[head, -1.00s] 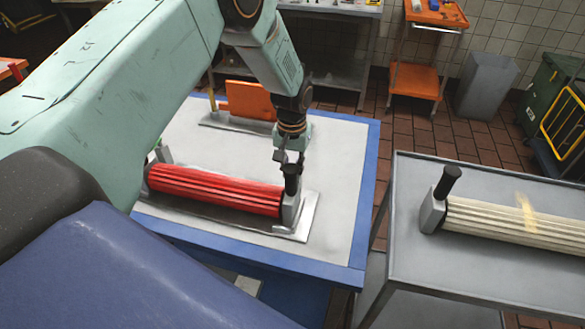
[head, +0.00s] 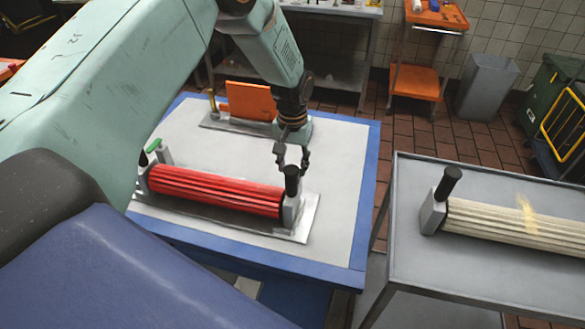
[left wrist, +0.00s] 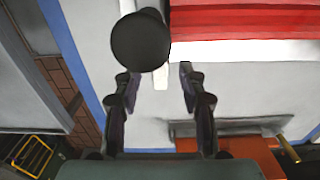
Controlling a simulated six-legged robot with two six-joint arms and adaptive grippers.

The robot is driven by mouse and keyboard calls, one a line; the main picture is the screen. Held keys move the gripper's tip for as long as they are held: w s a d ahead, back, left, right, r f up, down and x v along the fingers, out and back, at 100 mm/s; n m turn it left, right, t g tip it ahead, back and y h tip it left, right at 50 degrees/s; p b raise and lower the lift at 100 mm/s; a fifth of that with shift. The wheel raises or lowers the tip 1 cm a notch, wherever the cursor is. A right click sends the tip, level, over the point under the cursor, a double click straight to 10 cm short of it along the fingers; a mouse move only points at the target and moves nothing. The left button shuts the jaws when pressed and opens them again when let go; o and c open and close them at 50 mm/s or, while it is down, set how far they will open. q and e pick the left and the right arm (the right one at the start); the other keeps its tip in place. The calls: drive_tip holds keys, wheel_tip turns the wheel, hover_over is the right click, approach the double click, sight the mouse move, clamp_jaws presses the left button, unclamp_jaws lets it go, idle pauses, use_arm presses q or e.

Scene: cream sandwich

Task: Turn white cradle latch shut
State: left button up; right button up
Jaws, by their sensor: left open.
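A red fluted roller (head: 215,192) lies in a grey cradle on the blue-edged table, with a black knob handle (head: 292,181) upright at its right end. The knob (left wrist: 140,42) also shows in the left wrist view, with a short white bar, seemingly the white latch (left wrist: 160,76), sticking out from beneath it. The latch cannot be made out in the head view. My left gripper (head: 291,160) is open and empty, just behind and above the knob. In the left wrist view its fingers (left wrist: 158,80) spread either side of the white bar, without visible contact.
A green latch (head: 153,145) shows at the cradle's left end. An orange block (head: 249,101) on a metal plate stands behind. A cream roller (head: 520,223) with a black handle lies on the grey table at right. The white tabletop (head: 345,165) is clear right of my gripper.

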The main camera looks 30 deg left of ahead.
use_arm(q)
wheel_tip(320, 180, up, 10)
idle(0.3)
drive_tip(key=shift+s+f, duration=0.1)
drive_tip(key=shift+f, duration=0.05)
idle(0.4)
